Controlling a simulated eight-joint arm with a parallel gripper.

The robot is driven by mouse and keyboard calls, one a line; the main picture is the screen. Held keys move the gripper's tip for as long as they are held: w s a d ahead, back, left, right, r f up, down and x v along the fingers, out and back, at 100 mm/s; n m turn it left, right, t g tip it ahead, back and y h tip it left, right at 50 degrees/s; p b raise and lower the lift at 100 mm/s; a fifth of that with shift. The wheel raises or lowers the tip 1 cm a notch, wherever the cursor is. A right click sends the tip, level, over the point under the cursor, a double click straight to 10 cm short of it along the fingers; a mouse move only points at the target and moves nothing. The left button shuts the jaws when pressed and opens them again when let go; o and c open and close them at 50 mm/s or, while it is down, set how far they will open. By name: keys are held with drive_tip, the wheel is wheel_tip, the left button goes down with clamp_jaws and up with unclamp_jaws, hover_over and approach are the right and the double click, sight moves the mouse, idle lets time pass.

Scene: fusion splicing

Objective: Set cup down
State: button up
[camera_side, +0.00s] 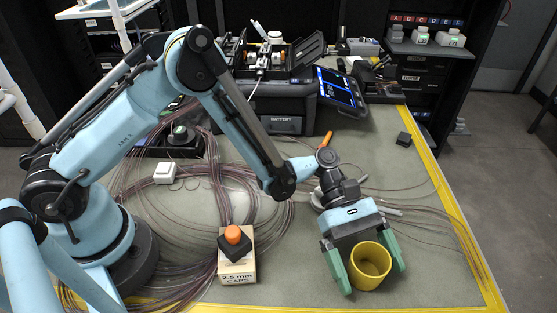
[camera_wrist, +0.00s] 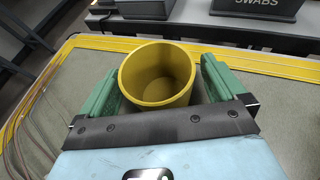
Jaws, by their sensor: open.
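A yellow cup (camera_side: 370,265) stands upright on the grey-green mat near the front right. It looks empty inside. My gripper (camera_side: 370,275) is open, with its two green fingers on either side of the cup. In the wrist view the cup (camera_wrist: 158,75) sits between the fingers of my gripper (camera_wrist: 160,85), with a gap seen at each side. The cup's base is hidden behind the gripper body in the wrist view.
A cardboard box of caps (camera_side: 238,268) with a black and orange piece (camera_side: 235,241) on it stands left of the cup. Thin fibre loops (camera_side: 205,200) spread over the mat (camera_side: 300,285). The splicer (camera_side: 285,110) is at the back. Yellow tape (camera_side: 462,230) marks the right edge.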

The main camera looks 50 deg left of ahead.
drive_tip(key=shift+w+a+r, duration=0.1)
drive_tip(key=shift+a+r, duration=0.1)
drive_tip(key=shift+r, duration=0.05)
drive_tip(key=v, duration=1.1)
drive_tip(key=shift+w+a+r, duration=0.15)
drive_tip(key=shift+a+r, duration=0.2)
drive_tip(key=s+a+r+m+t+y, duration=0.2)
drive_tip(key=a+m+t+y, duration=0.2)
drive_tip(key=a, duration=0.3)
drive_tip(key=s+a+r+m+t+y, duration=0.2)
drive_tip(key=a+r+m+t+y, duration=0.1)
drive_tip(key=a, duration=0.4)
drive_tip(key=s+a+r+m+t+y, duration=0.3)
drive_tip(key=a+m+t+y, duration=0.2)
drive_tip(key=a+m, duration=0.1)
drive_tip(key=shift+a, duration=0.55)
